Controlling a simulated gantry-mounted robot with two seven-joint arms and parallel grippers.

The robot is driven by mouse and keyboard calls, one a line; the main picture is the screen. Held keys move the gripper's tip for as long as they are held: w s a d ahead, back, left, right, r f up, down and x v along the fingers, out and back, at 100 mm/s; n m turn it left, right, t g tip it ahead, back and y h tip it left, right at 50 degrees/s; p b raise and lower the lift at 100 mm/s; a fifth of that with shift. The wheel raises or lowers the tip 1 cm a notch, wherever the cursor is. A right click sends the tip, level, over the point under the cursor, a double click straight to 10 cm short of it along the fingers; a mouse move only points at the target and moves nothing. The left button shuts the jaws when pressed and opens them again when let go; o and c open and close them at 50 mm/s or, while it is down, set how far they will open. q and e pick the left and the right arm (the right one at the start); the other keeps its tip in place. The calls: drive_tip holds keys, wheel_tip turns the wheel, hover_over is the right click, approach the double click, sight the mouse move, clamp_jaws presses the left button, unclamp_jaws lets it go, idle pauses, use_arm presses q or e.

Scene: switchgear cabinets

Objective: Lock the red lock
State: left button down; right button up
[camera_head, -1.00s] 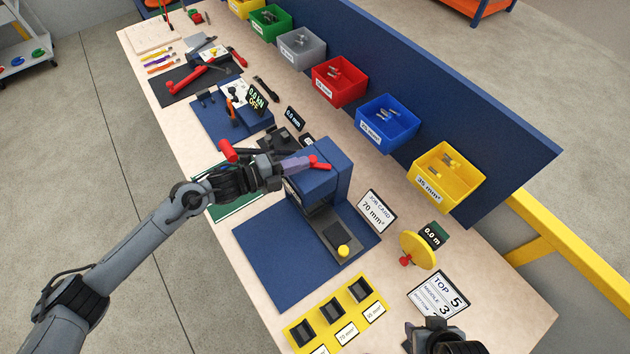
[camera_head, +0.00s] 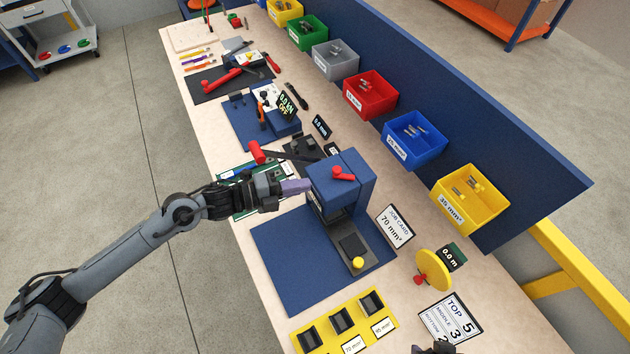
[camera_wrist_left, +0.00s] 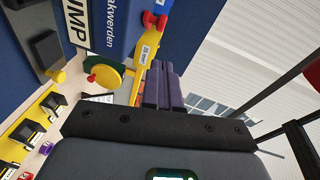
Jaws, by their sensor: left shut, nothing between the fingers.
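A small red lever (camera_head: 343,173), likely the red lock, sits on top of the blue press housing (camera_head: 331,194). It lies roughly flat, pointing toward the right of the picture. My left gripper (camera_head: 297,187) has its purple fingers shut and empty, just left of the housing and apart from the lever. The fingers also show in the left wrist view (camera_wrist_left: 162,85), close together, with the lettered blue housing (camera_wrist_left: 92,22) at the upper left. Only a dark piece of my right gripper (camera_head: 436,348) shows at the bottom edge.
A dark arm with a red handle (camera_head: 255,152) stands behind my left gripper. A job card (camera_head: 395,227) and a yellow disc (camera_head: 433,268) are right of the press. A yellow die holder (camera_head: 345,322) lies in front. Coloured bins line the back panel.

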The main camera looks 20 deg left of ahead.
use_arm(q)
drive_tip(key=shift+b+v, duration=0.45)
drive_tip(key=shift+v, duration=2.25)
use_arm(e)
drive_tip(key=shift+f, duration=0.6)
drive_tip(key=shift+a, duration=0.1)
